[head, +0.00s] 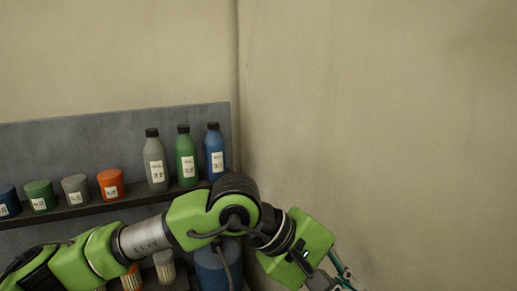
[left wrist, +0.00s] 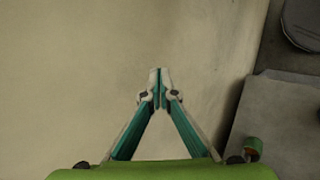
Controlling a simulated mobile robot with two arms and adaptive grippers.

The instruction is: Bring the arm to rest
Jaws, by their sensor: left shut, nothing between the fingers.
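My left arm, green with grey and black joints, comes in from the left in the head view and reaches across in front of the shelf. My left gripper (head: 343,274) is at its end, low and right of centre, partly cut off by the bottom edge. In the left wrist view the gripper (left wrist: 155,74) shows its two teal fingers with pale tips meeting. It is shut with nothing between the tips, in front of a plain beige surface. My right gripper is in neither view.
A dark shelf (head: 72,212) at left holds several coloured pots and a grey bottle (head: 155,163), a green bottle (head: 186,160) and a blue bottle (head: 214,153). More containers below are partly hidden by my arm. Beige walls (head: 390,120) meet in a corner; the upper right is free.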

